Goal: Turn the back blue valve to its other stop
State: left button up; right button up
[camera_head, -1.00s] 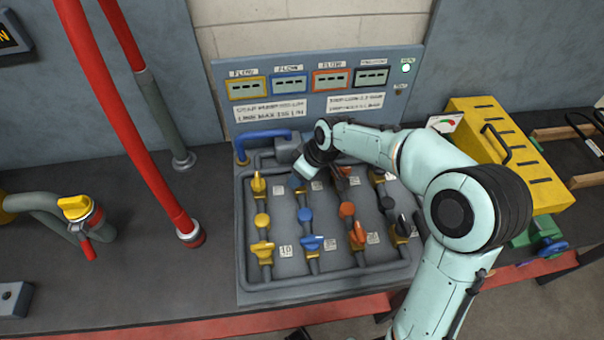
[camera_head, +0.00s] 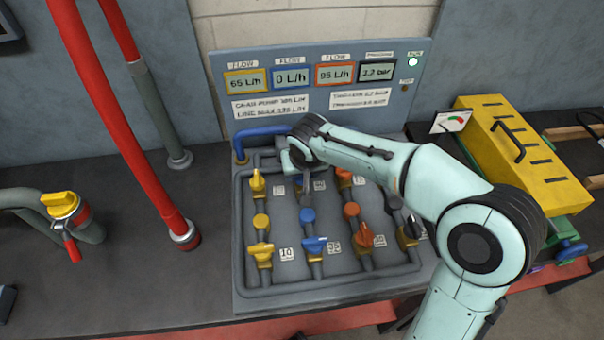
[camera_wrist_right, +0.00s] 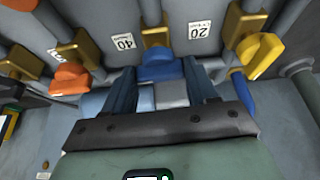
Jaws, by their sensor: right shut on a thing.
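The back blue valve (camera_wrist_right: 158,66) has a blue handle on a brass-coloured body, seen in the right wrist view. My right gripper (camera_wrist_right: 158,78) has one finger on each side of the handle and is shut on it. In the head view, my right gripper (camera_head: 304,192) reaches down over the back row of the panel and largely hides this valve. The front blue valve (camera_head: 313,246) and a round blue knob (camera_head: 307,215) lie in the same column, nearer to me. My left gripper is not in view.
Yellow valves (camera_head: 258,182) stand left of the blue column, orange valves (camera_head: 364,235) right of it. The blue-framed display (camera_head: 291,78) reads 0 L/h; the yellow-framed one (camera_head: 246,79) reads 65 L/h.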

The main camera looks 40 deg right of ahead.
jog(key=shift+m, duration=0.3)
jog(key=o, duration=1.1)
jog(key=shift+c, duration=0.2)
jog(key=p+v, duration=0.1)
jog(key=v, duration=1.2)
jog(key=shift+a+r+p, duration=0.2)
jog(key=shift+p, duration=0.2)
jog(key=shift+s, duration=0.1)
